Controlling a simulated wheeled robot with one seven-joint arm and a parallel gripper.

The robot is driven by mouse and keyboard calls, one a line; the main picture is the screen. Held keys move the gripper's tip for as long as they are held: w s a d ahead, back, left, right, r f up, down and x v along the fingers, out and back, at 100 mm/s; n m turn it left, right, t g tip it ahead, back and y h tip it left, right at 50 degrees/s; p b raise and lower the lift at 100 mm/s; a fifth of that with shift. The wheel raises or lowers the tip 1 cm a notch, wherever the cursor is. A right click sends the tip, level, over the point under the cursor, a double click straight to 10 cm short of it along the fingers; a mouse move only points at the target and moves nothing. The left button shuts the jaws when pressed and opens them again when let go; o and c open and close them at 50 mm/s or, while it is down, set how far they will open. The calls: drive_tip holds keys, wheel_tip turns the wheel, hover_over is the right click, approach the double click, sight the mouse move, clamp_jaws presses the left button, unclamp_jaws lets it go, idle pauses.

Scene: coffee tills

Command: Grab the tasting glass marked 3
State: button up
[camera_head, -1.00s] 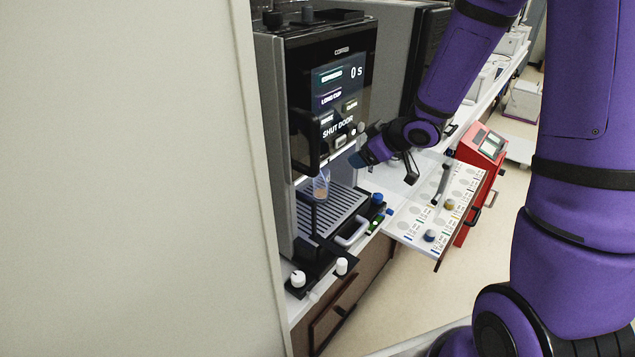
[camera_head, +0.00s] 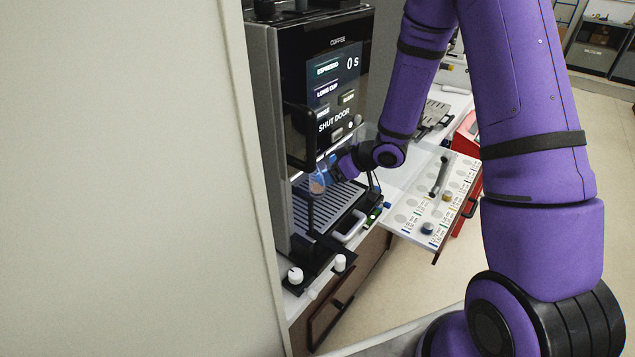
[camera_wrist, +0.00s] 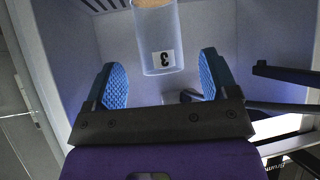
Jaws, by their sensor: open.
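The tasting glass marked 3 (camera_wrist: 157,38) is a clear cup with brownish contents and a white label; the 3 appears upside down in the wrist view. In the head view the glass (camera_head: 318,184) stands in the bay of the coffee machine (camera_head: 320,80), above the slatted drip tray (camera_head: 325,207). My gripper (camera_wrist: 160,84) is open. Its blue textured fingers point at the glass, one on each side of its label end, with gaps on both sides. In the head view my gripper (camera_head: 330,172) reaches into the bay from the right.
A pale wall fills the left.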

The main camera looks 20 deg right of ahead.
drive_tip(key=x, duration=0.5)
drive_tip(key=shift+r, duration=0.15)
drive_tip(key=c, duration=1)
drive_tip(key=shift+a+r, duration=0.1)
drive_tip(key=shift+r, duration=0.05)
